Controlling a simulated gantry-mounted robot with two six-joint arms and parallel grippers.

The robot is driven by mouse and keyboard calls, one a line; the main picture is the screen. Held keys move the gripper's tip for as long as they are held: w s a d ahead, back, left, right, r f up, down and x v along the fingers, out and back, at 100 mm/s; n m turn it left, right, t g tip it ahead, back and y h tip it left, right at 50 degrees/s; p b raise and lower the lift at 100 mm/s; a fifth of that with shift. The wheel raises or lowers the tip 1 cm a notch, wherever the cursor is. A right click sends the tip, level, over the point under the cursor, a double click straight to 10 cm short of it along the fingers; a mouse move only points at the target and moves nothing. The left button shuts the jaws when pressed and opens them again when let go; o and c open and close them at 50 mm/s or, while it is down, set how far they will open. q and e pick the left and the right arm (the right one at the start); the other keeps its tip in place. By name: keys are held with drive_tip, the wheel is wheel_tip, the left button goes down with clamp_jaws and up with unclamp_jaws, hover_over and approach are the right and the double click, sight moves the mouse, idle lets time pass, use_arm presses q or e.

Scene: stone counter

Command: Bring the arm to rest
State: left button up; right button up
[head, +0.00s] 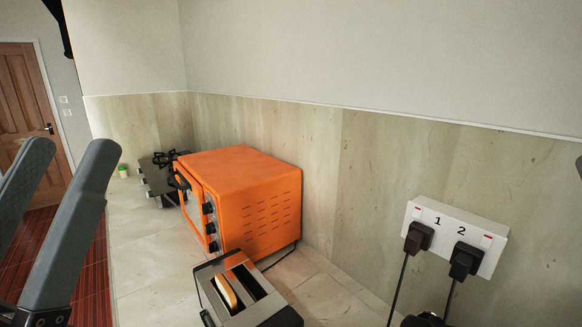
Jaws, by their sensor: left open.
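My left gripper (70,150) is at the left edge, with its two long grey fingers raised and spread apart. It is open, and nothing is between the fingers. It is in front of the counter's left end and apart from the objects on it. My right gripper is not recognisable in the head view; only a small dark sliver shows at the right edge, and I cannot tell what it is.
An orange toaster oven (240,170) stands against the wall, with a gas hob (158,182) behind it. A toaster (250,300) with bread (227,292) is in front. A socket (455,212) holds two plugs. The counter (150,265) is clear left of the toaster.

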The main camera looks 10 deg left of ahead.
wheel_tip(320, 180, up, 38)
drive_tip(key=p, duration=3.5)
drive_tip(key=shift+f, duration=0.15)
drive_tip(key=shift+c, duration=0.3)
